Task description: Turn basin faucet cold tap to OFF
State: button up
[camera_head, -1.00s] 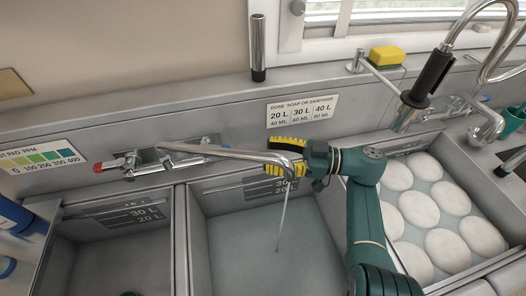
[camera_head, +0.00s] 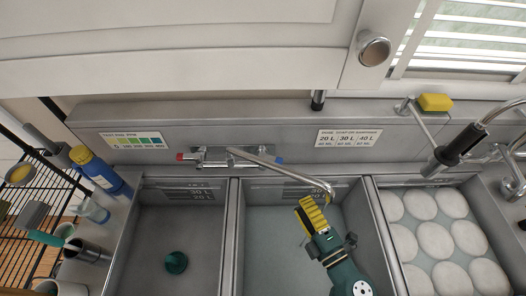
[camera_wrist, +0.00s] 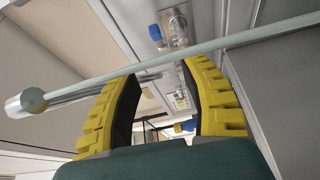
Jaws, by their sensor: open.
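The basin faucet (camera_head: 213,157) is on the back ledge, with a red-marked tap (camera_head: 181,157) at its left end and the blue-marked cold tap (camera_head: 279,160) at its right end. Its long spout (camera_head: 285,171) reaches right over the middle basin. In the wrist view the blue cold tap (camera_wrist: 155,32) lies beyond my fingers, and a pale bar, seemingly the water stream (camera_wrist: 250,36), crosses in front. My gripper (camera_head: 307,203) is open and empty, in front and right of the cold tap, close to the spout end. The wrist view shows both yellow fingers of my gripper (camera_wrist: 157,75) apart.
The left basin (camera_head: 150,250) holds a green object (camera_head: 176,262). The right basin (camera_head: 385,250) holds several white plates (camera_head: 436,238). A second faucet with a black sprayer (camera_head: 462,142) stands at right.

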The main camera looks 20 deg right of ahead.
aim_at(277, 159)
jog(key=w+b, duration=0.1)
jog(key=w, duration=0.4)
jog(key=w+a+b, duration=0.1)
jog(key=w, duration=0.4)
jog(key=w+b, duration=0.1)
jog(key=w, duration=0.4)
jog(key=shift+w+a+r, duration=0.3)
jog(key=shift+w+a, duration=0.1)
jog(key=shift+s, duration=0.1)
grip_shut()
